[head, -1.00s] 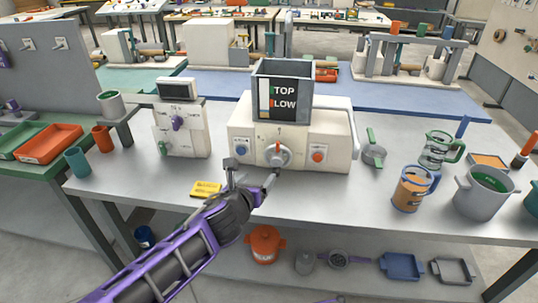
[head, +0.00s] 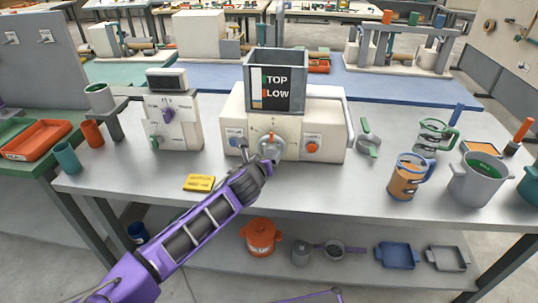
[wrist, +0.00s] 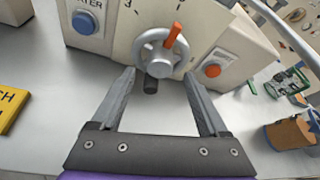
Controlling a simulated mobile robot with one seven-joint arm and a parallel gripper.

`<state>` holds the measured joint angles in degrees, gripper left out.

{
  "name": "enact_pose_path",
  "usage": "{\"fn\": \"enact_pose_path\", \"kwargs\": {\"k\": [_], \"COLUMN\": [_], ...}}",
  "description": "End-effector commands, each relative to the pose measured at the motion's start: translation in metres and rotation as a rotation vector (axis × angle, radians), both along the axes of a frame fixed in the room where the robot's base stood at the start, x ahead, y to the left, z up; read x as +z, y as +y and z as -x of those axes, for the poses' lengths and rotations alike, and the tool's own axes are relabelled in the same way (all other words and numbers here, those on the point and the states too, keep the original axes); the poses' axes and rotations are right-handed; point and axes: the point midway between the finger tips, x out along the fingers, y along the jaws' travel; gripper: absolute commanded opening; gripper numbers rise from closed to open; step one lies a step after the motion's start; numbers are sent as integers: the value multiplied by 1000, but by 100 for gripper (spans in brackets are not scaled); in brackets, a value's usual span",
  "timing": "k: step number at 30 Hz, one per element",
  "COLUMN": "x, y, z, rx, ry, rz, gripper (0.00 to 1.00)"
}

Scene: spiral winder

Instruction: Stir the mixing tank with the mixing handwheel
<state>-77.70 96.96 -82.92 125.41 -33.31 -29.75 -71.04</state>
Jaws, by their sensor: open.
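The handwheel (head: 272,146) is a grey wheel on the front of a white machine, with a red-orange piece at its upper rim. A grey open-topped tank (head: 290,62) with a dark lettered front panel sits on the machine. My gripper (wrist: 158,80) is open and empty, its fingers either side of the wheel's lower part in the picture. In the head view my gripper (head: 262,160) partly covers the wheel; contact cannot be told.
A blue button (wrist: 87,22) and a red-orange button (wrist: 212,71) flank the wheel. A yellow label block (head: 199,183) lies at the left. A jug (head: 409,178) and a grey pot (head: 478,180) stand at the right. The tabletop before the machine is mostly clear.

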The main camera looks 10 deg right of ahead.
Motion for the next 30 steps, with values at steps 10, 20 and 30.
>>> {"fn": "enact_pose_path", "kwargs": {"k": [10,20,30], "x": [-13,-13,-13], "y": [-15,-15,-15], "z": [-30,-31,-31], "rx": [0,0,0], "ry": [0,0,0], "rz": [0,-1,-1], "gripper": [78,68,7]}}
